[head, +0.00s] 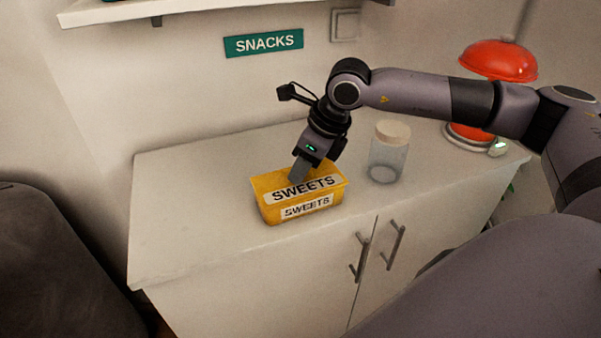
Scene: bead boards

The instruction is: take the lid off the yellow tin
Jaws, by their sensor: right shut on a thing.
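The yellow tin (268,213) stands on the white cabinet top, with a SWEETS label on its front. Its yellow lid (334,186) bears a second SWEETS label and appears to sit on the tin; I cannot see a clear gap between them. My right gripper (298,178) reaches down to the far side of the lid's top, its fingertips at the lid. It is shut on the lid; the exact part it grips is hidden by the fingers. My left gripper is not in view.
A clear jar (386,162) with a pale lid stands right of the tin, close to my right arm. A red domed appliance (497,62) stands at the back right, behind my arm. The cabinet top (190,205) is free left of the tin.

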